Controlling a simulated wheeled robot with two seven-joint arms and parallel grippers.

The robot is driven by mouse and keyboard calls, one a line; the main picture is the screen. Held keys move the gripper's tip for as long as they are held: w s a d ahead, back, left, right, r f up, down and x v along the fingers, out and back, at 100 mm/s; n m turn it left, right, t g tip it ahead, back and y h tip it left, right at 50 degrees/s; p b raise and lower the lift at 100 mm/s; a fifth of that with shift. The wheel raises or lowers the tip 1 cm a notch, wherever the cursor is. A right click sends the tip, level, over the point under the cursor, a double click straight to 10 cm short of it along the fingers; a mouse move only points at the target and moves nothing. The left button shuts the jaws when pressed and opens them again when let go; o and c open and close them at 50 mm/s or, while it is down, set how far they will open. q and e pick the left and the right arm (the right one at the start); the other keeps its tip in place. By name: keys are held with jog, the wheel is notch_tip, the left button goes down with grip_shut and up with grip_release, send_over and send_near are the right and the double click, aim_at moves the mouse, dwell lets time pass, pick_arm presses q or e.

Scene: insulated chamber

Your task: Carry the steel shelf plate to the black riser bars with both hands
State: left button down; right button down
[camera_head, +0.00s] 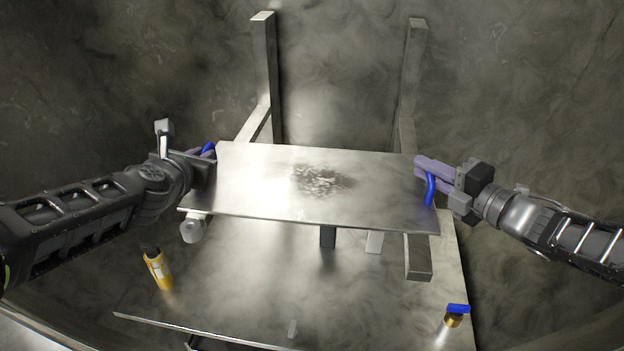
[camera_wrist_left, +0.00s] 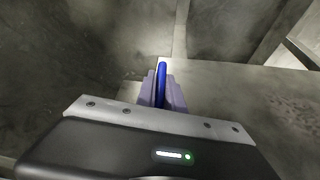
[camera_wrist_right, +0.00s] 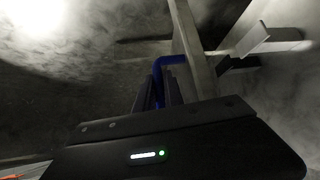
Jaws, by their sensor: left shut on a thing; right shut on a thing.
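The steel shelf plate (camera_head: 260,185) is held above the chamber's lower surface, with a dark rough patch near its middle. My left gripper (camera_head: 207,156) is shut on the blue handle at the plate's left end; the blue handle (camera_wrist_left: 161,82) shows between its fingers in the left wrist view. My right gripper (camera_head: 428,178) is shut on the blue handle at the right end, also seen in the right wrist view (camera_wrist_right: 160,80). One black bar (camera_head: 328,237) shows below the plate's front edge, its upper part hidden by the plate.
Two steel uprights (camera_head: 265,70) (camera_head: 412,75) stand behind the plate. A pale block (camera_head: 374,241) and a steel beam end (camera_head: 418,258) show below it. A yellow cylinder (camera_head: 158,268) stands front left, a brass fitting with blue top (camera_head: 453,318) front right.

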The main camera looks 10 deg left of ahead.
dwell(0.8)
